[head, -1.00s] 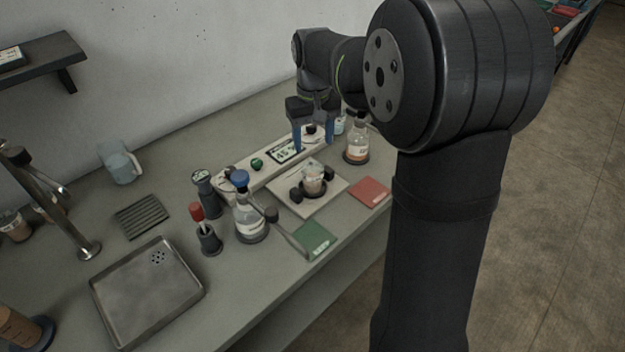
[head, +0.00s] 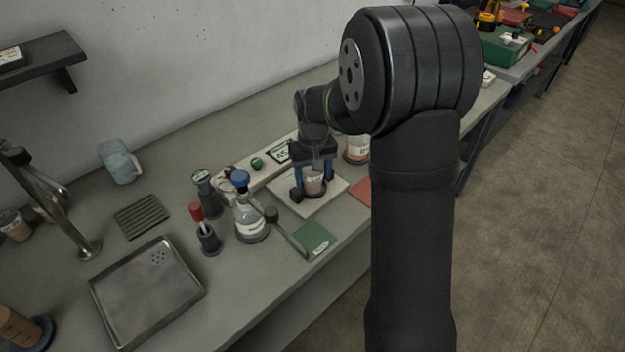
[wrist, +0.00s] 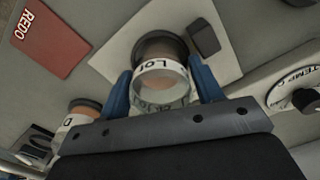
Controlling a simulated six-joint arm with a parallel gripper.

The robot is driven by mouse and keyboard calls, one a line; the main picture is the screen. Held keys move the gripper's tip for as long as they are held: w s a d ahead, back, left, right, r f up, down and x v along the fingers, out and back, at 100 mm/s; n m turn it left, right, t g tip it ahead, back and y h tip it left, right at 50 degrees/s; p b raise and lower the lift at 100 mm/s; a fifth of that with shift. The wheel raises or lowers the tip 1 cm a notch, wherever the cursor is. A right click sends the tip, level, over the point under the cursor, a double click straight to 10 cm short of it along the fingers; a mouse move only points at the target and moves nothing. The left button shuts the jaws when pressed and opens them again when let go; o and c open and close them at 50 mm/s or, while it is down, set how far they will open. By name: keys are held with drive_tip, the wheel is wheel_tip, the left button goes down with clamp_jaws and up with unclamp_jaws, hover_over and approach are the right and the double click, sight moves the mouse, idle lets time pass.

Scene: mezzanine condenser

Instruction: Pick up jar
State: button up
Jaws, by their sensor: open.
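The jar (head: 314,184) is a small clear vessel with a white lettered label and brownish contents. It stands on a pale square plate (head: 338,188) in the head view. In the wrist view the jar (wrist: 160,78) sits between the two blue fingers of my gripper (wrist: 160,92), one on each side. My gripper (head: 313,180) is open around the jar from above in the head view. Whether the fingers touch the glass cannot be told. The jar's upper part is partly hidden by my gripper.
A flask with a blue stopper (head: 249,215) and a red-topped tool in a holder (head: 206,231) stand to the left. A labelled bottle (head: 357,149) is close behind on the right. Green (head: 314,240) and red (head: 360,191) cards lie nearby. A metal tray (head: 145,293) is front left.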

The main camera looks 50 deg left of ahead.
drive_tip(key=c, duration=0.8)
drive_tip(key=shift+r, duration=0.2)
